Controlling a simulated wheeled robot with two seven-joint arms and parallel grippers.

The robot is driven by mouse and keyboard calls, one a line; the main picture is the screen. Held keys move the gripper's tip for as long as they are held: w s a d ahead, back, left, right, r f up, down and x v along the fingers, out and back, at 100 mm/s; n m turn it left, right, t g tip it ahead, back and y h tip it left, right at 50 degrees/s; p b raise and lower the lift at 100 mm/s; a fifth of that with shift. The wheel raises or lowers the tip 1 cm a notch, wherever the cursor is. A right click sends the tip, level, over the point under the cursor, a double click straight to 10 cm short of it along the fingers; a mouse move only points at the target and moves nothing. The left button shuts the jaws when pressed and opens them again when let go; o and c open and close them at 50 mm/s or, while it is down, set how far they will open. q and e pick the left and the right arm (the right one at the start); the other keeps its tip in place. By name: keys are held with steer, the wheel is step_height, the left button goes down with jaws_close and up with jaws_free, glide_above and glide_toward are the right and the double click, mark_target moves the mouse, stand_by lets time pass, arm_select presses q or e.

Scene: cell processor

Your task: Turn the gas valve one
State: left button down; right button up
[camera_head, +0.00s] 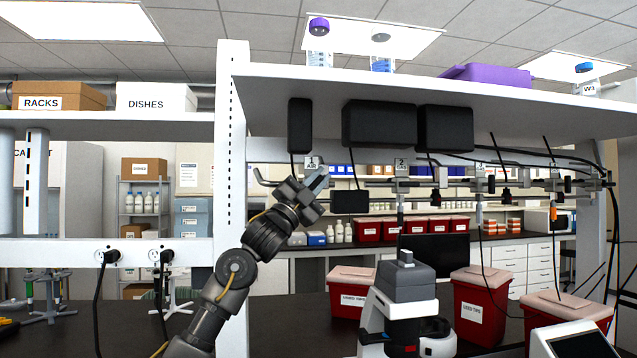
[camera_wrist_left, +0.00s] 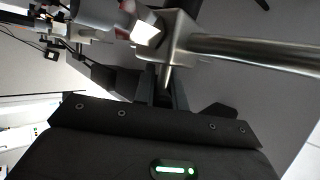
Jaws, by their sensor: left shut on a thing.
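The valve labelled 1 (camera_head: 311,162) hangs under the white overhead shelf, left of centre in the head view. My left gripper (camera_head: 317,184) is up at it, just below the label, and hides most of the valve. In the left wrist view a metal valve body (camera_wrist_left: 178,38) with a pipe running right sits right in front of my left gripper (camera_wrist_left: 165,88). The fingers are shut on the valve's handle, which is largely hidden between them. My right gripper is in neither view.
A second station labelled 2 (camera_head: 401,165) and more valves follow along the pipe to the right. Black boxes (camera_head: 379,124) and cables hang from the shelf (camera_head: 420,92). A white post (camera_head: 231,180) stands left of my gripper. Red bins (camera_head: 480,305) stand on the dark bench below.

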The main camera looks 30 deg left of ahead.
arm_select(q)
steer(key=shift+w+d+f, duration=0.1)
steer(key=shift+d+f, duration=0.05)
steer(key=shift+f, duration=0.05)
steer(key=c, duration=1.4)
jaws_free()
steer(key=shift+r, duration=0.15)
steer(key=shift+c, duration=0.2)
steer(key=b+v, duration=0.5)
steer(key=v, duration=0.6)
steer(key=shift+r, duration=0.1)
